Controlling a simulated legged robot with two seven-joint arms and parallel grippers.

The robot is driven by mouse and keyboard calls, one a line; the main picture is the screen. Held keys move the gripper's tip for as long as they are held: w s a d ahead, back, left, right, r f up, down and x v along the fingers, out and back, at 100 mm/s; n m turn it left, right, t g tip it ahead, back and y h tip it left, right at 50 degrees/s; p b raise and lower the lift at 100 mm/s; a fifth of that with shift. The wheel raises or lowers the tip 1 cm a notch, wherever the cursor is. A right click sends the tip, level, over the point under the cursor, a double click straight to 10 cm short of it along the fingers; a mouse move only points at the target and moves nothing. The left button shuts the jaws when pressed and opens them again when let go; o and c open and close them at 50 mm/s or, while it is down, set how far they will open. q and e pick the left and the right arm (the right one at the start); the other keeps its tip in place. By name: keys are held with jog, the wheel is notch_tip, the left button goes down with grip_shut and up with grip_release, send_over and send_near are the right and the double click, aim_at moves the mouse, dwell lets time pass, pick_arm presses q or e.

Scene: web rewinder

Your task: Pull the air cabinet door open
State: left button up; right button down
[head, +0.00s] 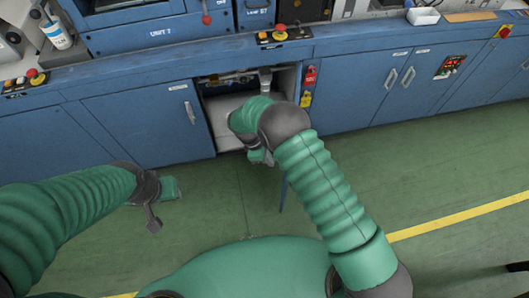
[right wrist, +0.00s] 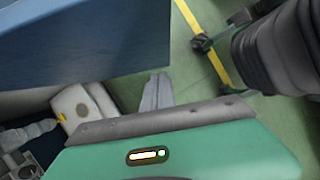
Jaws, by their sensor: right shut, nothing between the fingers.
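The air cabinet (head: 222,112) stands open in the head view, with pipes and a pale floor inside. A thin blue strip (head: 283,194) below my right forearm looks like its door seen edge-on, swung out toward me; my arm hides most of it. In the right wrist view a broad blue panel (right wrist: 100,45), likely this door, fills the upper left. My right gripper (head: 262,158) is at the cabinet's opening. Its fingers are shut and empty in the right wrist view (right wrist: 157,90), beside the blue panel. My left gripper (head: 155,215) hangs over the floor at left; its fingers are unclear.
A closed blue door with a handle (head: 190,113) is left of the opening. Red and yellow tags (head: 308,85) hang at its right, beside more closed doors (head: 355,90). A control box with a red button (head: 280,33) sits above. The green floor (head: 225,205) in front is clear.

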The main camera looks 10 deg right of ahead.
jog(key=d, duration=0.1)
jog(key=s+d, duration=0.1)
jog(key=d, duration=0.2)
jog(key=shift+s+f+p, duration=0.2)
jog(key=shift+f+p, duration=0.1)
jog(key=s+d+n+t+p, duration=0.2)
jog(key=s+d+n+p, duration=0.1)
jog(key=d, duration=1.6)
jog(key=shift+s+d+n+p, duration=0.25)
jog(key=shift+n+p, duration=0.55)
jog(key=shift+n, duration=0.4)
jog(key=shift+a, duration=0.1)
